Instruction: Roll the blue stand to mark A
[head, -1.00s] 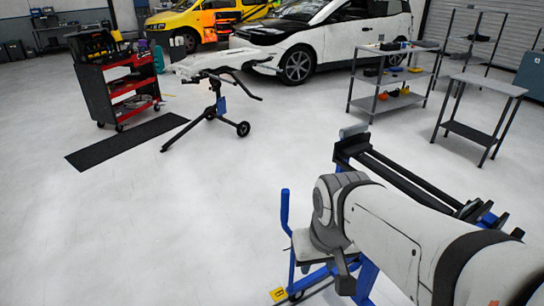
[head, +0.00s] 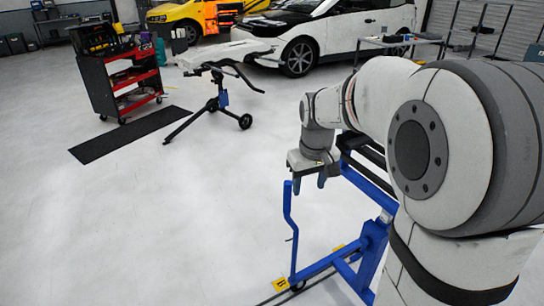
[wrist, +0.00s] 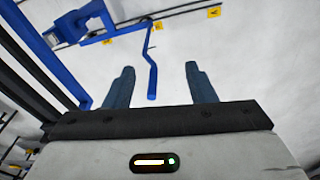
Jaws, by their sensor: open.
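The blue stand (head: 372,240) is at the lower right of the head view, partly hidden behind my arm. Its bent upright handle (head: 289,222) rises on its left side. My gripper (head: 309,184) is open just above the handle's top, fingers pointing down. In the wrist view the blue handle (wrist: 152,75) lies between the two fingers of my gripper (wrist: 160,76), with a gap on each side. A yellow floor tag that appears to read A (wrist: 214,12) is at the top of the wrist view, apart from the stand.
Other yellow tags lie by the stand's base (head: 281,284) (head: 338,248); their letters are unclear. A black stand with wheels (head: 219,100), a red tool cart (head: 122,85) and a black mat (head: 130,135) are further back. The floor left of the blue stand is clear.

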